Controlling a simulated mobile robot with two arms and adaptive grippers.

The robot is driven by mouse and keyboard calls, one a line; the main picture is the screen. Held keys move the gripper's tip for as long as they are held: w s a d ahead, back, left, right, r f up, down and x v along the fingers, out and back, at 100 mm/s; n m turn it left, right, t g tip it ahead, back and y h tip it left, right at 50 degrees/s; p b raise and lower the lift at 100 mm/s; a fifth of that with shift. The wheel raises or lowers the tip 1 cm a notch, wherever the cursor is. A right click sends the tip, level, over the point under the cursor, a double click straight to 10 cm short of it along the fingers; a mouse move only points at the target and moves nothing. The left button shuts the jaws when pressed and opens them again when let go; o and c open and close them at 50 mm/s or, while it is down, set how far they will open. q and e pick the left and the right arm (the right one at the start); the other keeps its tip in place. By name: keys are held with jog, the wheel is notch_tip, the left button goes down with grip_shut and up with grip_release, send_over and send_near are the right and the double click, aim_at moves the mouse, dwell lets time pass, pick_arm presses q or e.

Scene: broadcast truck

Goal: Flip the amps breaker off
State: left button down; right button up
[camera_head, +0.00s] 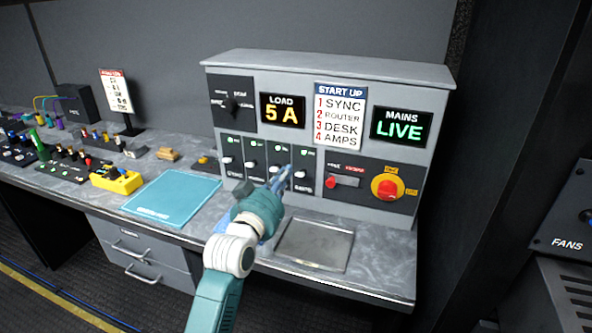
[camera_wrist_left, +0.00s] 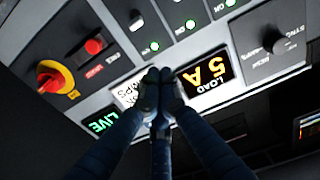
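The amps breaker (camera_head: 301,173) appears to be the rightmost of the white breaker switches on the grey power panel; its lower label is hard to read. In the left wrist view, which is upside down, it is the leftmost white switch (camera_wrist_left: 137,22), with a green light lit beside it. My left gripper (camera_head: 284,173) is in front of the switches, just left of this one in the head view. In the wrist view its fingers (camera_wrist_left: 158,76) are together with nothing between them. Contact with the panel cannot be told. My right gripper is not in view.
The panel also carries a "LOAD 5 A" display (camera_head: 283,111), a "MAINS LIVE" display (camera_head: 401,125), a red switch (camera_head: 342,181) and a red knob on yellow (camera_head: 387,187). A metal tray (camera_head: 314,244) and a teal mat (camera_head: 172,196) lie on the counter.

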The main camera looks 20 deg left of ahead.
pick_arm(q)
jog(key=p, duration=0.2)
send_over(301, 174)
jog(key=a, duration=0.1)
jog(key=shift+s+r, duration=0.1)
jog(key=shift+s, duration=0.2)
jog(key=shift+w+f, duration=0.4)
jog(key=shift+w, duration=0.1)
jog(key=shift+s+f+p, duration=0.2)
jog(key=shift+s+f, duration=0.05)
jog(key=shift+f, duration=0.3)
jog(key=shift+s+f+p, duration=0.15)
jog(key=shift+s+f, duration=0.1)
jog(key=shift+f, duration=0.3)
jog(key=shift+s+a+f, duration=0.1)
jog(key=shift+s+f, duration=0.2)
jog(key=shift+f, duration=0.25)
jog(key=shift+w, duration=0.1)
